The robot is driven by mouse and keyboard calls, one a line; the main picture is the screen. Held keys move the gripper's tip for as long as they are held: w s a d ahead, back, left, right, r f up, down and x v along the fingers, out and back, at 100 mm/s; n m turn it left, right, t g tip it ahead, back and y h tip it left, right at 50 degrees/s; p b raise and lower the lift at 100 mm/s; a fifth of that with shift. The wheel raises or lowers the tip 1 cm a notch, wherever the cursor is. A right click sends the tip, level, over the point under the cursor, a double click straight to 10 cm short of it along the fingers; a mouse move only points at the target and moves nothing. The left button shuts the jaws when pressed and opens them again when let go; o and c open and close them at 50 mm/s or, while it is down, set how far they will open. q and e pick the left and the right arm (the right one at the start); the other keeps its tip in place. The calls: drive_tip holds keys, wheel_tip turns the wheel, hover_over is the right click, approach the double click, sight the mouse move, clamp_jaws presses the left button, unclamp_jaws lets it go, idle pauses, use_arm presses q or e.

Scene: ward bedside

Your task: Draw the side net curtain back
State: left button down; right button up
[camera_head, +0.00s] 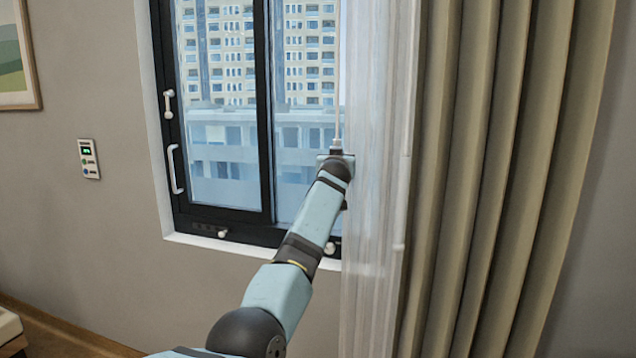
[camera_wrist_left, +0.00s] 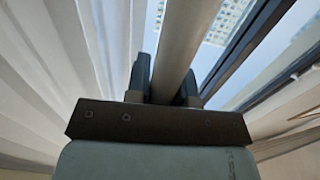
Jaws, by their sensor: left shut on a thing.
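The white net curtain (camera_head: 378,120) hangs in a narrow, gathered strip at the right side of the window, beside the thick curtain. In the left wrist view its pale folds (camera_wrist_left: 50,50) fill the left side. A slim pale draw rod (camera_head: 338,95) hangs upright along the net curtain's left edge. My left gripper (camera_head: 336,147) is shut on this rod at the window's right part. In the left wrist view the rod (camera_wrist_left: 186,45) runs between the two dark fingers of the gripper (camera_wrist_left: 166,85). The top of the curtain is out of view. My right gripper is not in view.
The dark-framed window (camera_head: 268,110) has white handles (camera_head: 176,168) and a pale sill. A heavy beige curtain (camera_head: 500,180) hangs on the right. A wall control (camera_head: 89,158) and a framed picture (camera_head: 15,55) are at left. The wall below the window is clear.

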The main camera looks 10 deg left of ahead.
sight(372, 162)
use_arm(q)
drive_tip(key=d+b, duration=0.1)
drive_tip(key=d, duration=0.1)
drive_tip(key=d+b, duration=0.1)
drive_tip(key=d, duration=0.2)
drive_tip(key=d+b, duration=0.1)
drive_tip(key=d, duration=0.2)
drive_tip(key=shift+s+f, duration=0.15)
drive_tip(key=shift+s, duration=0.2)
drive_tip(key=shift+d+b, duration=0.35)
drive_tip(key=shift+d, duration=0.2)
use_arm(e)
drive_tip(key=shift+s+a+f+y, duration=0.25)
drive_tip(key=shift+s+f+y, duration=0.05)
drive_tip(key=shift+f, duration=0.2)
use_arm(q)
drive_tip(key=c, duration=1.4)
unclamp_jaws()
drive_tip(key=o, duration=0.4)
drive_tip(key=shift+d, duration=0.25)
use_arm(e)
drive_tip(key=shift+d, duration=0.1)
use_arm(q)
drive_tip(key=shift+a, duration=0.1)
